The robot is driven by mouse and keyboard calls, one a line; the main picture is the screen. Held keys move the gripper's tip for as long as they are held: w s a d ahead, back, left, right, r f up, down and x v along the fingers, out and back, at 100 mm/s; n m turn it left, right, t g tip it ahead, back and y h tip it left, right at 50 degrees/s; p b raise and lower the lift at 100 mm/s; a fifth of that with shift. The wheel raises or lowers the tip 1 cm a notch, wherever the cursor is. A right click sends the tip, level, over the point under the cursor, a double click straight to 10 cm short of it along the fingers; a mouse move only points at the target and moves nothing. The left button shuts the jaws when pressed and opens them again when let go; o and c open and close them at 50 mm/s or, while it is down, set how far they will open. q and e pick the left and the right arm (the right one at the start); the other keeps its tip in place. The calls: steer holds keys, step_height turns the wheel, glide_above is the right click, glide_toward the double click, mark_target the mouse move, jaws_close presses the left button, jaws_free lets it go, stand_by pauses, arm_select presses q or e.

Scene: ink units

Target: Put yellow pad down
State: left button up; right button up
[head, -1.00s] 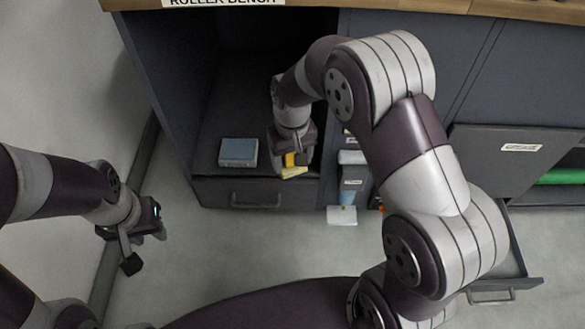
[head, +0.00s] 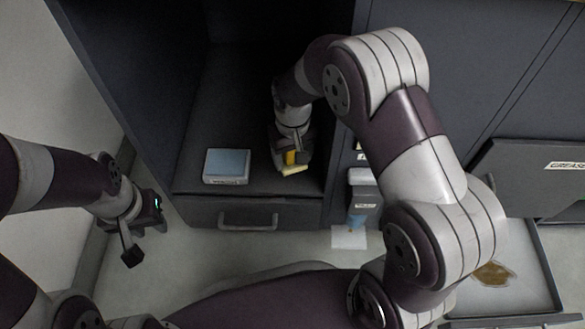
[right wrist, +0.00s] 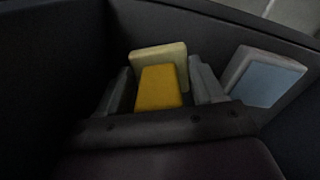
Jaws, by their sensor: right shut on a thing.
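The yellow pad (head: 291,168) is in my right gripper (head: 291,160), inside the open dark cabinet bay near its front right. In the right wrist view, the pad's orange-yellow part (right wrist: 160,88) lies between the two fingers of my right gripper (right wrist: 160,90), with a paler cream part (right wrist: 170,54) beyond it. The gripper is shut on it. The head view does not clearly show whether the pad touches the shelf. My left gripper (head: 146,240) is open and empty, low at the left, outside the cabinet.
A blue-topped pad (head: 227,166) rests on the bay shelf (head: 200,125) to the left; it also shows in the right wrist view (right wrist: 262,80). A closed drawer (head: 248,213) is below. An open drawer (head: 530,262) with a brownish patch is at right.

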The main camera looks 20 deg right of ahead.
mark_target(293, 164)
step_height(293, 164, down, 4)
steer(key=shift+r+b, duration=0.2)
steer(key=shift+b, duration=0.8)
steer(key=shift+r, duration=0.2)
steer(key=shift+f+p, duration=0.15)
steer(key=shift+p, duration=0.15)
steer(key=o, duration=0.9)
steer(key=shift+o, duration=0.2)
step_height(293, 164, up, 8)
steer(key=p, duration=0.5)
steer(key=shift+s, duration=0.1)
steer(key=shift+f, duration=0.1)
